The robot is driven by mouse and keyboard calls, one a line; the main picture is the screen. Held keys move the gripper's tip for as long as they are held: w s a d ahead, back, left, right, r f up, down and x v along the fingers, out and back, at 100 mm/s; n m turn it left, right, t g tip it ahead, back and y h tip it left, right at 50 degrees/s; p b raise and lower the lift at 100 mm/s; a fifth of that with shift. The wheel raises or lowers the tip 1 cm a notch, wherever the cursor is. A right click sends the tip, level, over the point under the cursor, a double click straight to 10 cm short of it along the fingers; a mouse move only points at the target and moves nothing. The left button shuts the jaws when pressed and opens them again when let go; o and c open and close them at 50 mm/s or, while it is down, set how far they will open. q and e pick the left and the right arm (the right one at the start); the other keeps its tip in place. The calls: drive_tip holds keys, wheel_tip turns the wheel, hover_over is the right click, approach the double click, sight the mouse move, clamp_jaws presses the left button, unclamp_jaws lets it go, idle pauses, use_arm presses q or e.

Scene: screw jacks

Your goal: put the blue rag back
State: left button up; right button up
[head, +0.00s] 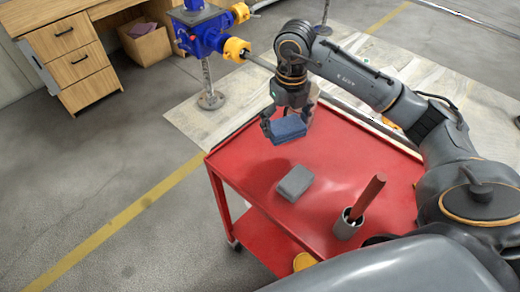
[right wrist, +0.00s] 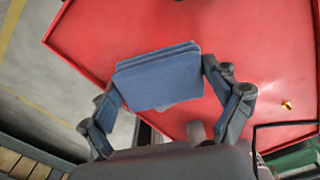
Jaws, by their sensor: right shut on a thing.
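The blue rag (head: 287,130) is a folded cloth, held above the far left part of the red cart's top (head: 335,205). My right gripper (head: 285,120) is shut on it. In the right wrist view the blue rag (right wrist: 160,78) sits between the two fingers (right wrist: 165,90), with the red cart top behind it. The rag appears apart from the cart top. My left gripper is not in view.
A blue and yellow screw jack (head: 205,32) stands behind the cart. A wooden desk (head: 75,55) is at the far left.

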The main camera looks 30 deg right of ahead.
hover_over(260, 160)
drive_tip(key=f, duration=0.6)
drive_tip(key=shift+d+p, duration=0.3)
drive_tip(key=shift+p, duration=0.05)
drive_tip(key=f, duration=0.1)
drive_tip(key=f+p, duration=0.1)
drive_tip(key=f, duration=0.1)
drive_tip(key=shift+a, duration=0.35)
drive_tip(key=shift+f, duration=0.3)
drive_tip(key=shift+d, duration=0.1)
drive_tip(key=shift+f, duration=0.1)
drive_tip(key=shift+f, duration=0.15)
drive_tip(key=o, duration=0.9)
drive_tip(key=shift+c, duration=0.2)
